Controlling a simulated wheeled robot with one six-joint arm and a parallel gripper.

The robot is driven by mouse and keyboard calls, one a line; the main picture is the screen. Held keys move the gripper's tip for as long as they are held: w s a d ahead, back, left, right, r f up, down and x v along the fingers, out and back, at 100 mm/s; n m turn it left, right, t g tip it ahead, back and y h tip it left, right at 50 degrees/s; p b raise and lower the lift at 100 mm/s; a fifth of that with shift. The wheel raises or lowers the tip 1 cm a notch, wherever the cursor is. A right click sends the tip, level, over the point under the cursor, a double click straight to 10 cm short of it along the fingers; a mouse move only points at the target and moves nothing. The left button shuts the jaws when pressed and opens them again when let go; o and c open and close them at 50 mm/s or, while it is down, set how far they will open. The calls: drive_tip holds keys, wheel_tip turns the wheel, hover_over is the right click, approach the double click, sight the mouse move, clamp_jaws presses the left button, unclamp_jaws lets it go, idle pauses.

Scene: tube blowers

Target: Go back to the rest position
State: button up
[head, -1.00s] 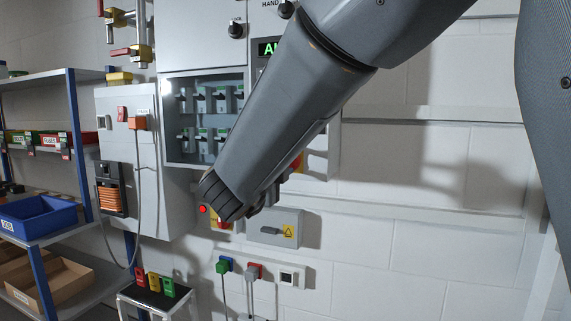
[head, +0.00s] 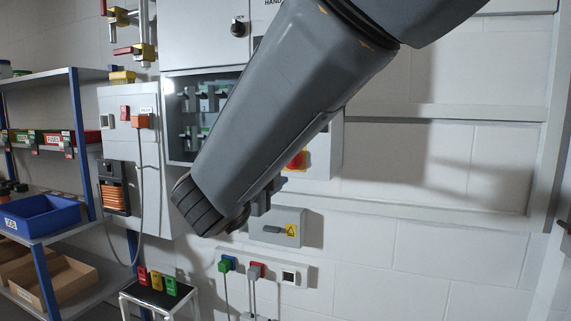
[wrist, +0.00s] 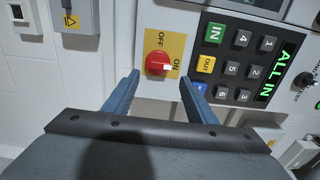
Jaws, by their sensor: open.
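My arm crosses the head view from the upper right down to the centre, and its wrist hides part of the wall panel. The gripper fingers are hidden in the head view. In the wrist view my gripper (wrist: 158,92) is open and empty, with its two blue fingers apart. A red rotary switch (wrist: 158,64) on a yellow plate, marked OFF and ON, shows beyond and between the fingertips. Its handle seems apart from both fingers. A keypad (wrist: 236,62) with IN and OUT keys and a green "ALL IN" display (wrist: 280,66) is to the right of the fingers.
A grey cabinet (head: 207,40) and an open breaker box (head: 180,152) are on the wall. A shelf (head: 60,238) with a blue bin (head: 42,217) stands at left. A small stand (head: 160,297) holds coloured tags. The white wall at right has free room beside my arm.

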drive_tip(key=shift+v, duration=0.75)
drive_tip(key=w+d+f+n+g+y+p, duration=0.2)
drive_tip(key=w+f+n+y+p, duration=0.15)
drive_tip(key=f+n+y, duration=0.45)
drive_tip(key=s+d+f+n+g+p, duration=0.1)
drive_tip(key=s+d+f+n+g, duration=0.45)
drive_tip(key=f+n, duration=0.3)
drive_tip(key=s+d+f+n+g+h+p, duration=0.1)
drive_tip(key=s+d+f+n+g, duration=0.1)
drive_tip(key=s+d+f+g, duration=0.2)
drive_tip(key=s+d+f+n+g+p, duration=0.1)
drive_tip(key=s+d+f+n+g, duration=0.2)
drive_tip(key=s+d, duration=0.7)
drive_tip(key=s+f+g, duration=0.2)
drive_tip(key=s, duration=0.6)
drive_tip(key=shift+s+d+h+p, duration=0.3)
drive_tip(key=shift+h+p, duration=0.1)
drive_tip(key=shift+n+g, duration=0.25)
